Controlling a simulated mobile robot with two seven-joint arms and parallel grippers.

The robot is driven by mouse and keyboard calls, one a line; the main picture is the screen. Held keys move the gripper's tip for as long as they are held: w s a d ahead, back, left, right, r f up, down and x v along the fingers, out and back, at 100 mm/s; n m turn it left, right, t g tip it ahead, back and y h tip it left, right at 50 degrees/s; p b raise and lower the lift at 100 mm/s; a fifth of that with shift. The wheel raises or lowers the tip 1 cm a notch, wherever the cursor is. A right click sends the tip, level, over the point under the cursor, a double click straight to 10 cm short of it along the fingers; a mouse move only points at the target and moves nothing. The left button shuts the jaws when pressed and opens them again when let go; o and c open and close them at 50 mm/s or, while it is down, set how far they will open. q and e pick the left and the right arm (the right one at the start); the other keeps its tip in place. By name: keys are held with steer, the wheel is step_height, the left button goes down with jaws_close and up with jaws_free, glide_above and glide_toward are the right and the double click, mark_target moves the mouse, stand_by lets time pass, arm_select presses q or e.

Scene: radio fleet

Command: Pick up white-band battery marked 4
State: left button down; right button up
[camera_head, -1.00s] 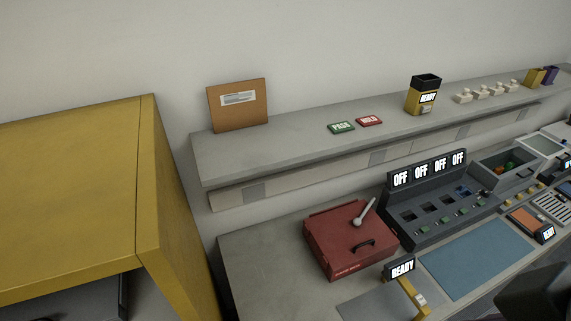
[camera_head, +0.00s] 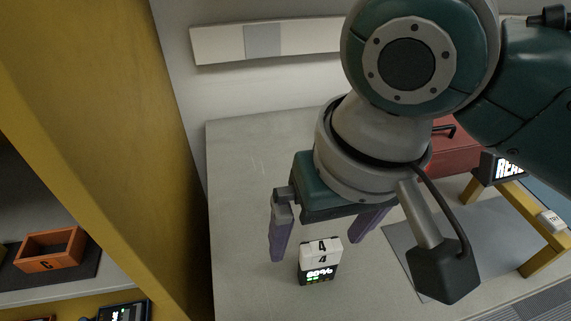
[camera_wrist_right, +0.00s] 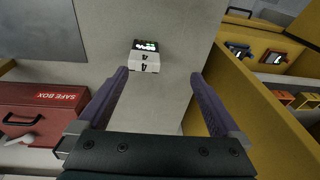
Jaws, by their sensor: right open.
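The battery marked 4 (camera_head: 320,262) stands on the grey bench top, with a white band above a dark front and a lit percent display. It also shows in the right wrist view (camera_wrist_right: 145,58), ahead of the fingers. My right gripper (camera_head: 318,248) is open, its two purple fingers spread to either side of the battery in the head view. In the right wrist view the battery lies beyond the fingertips (camera_wrist_right: 158,74), not between them. My left gripper is not in view.
A yellow cabinet (camera_head: 130,130) rises close on the left, with an orange bin (camera_head: 50,250) on its shelf. A red safe box (camera_wrist_right: 42,112) and a yellow stand with a READY sign (camera_head: 503,168) are on the right of the bench. The bench around the battery is clear.

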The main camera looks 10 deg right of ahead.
steer(key=b, duration=0.3)
glide_above(318, 265)
steer(key=shift+m+h, duration=0.4)
step_height(318, 265, down, 5)
steer(key=shift+s+d, duration=0.1)
steer(key=shift+s, duration=0.05)
steer(key=f, duration=0.3)
steer(key=f+b, duration=0.1)
steer(key=shift+w+f, duration=0.35)
steer(key=shift+w, duration=0.05)
steer(key=f, duration=0.1)
steer(key=f+b, duration=0.1)
steer(key=f, duration=0.3)
steer(key=shift+w+d+b, duration=0.15)
steer(key=shift+w+b, duration=0.2)
steer(key=shift+r, duration=0.1)
steer(key=c, duration=0.4)
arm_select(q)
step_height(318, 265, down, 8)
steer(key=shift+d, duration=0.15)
arm_select(e)
steer(key=c, duration=1.1)
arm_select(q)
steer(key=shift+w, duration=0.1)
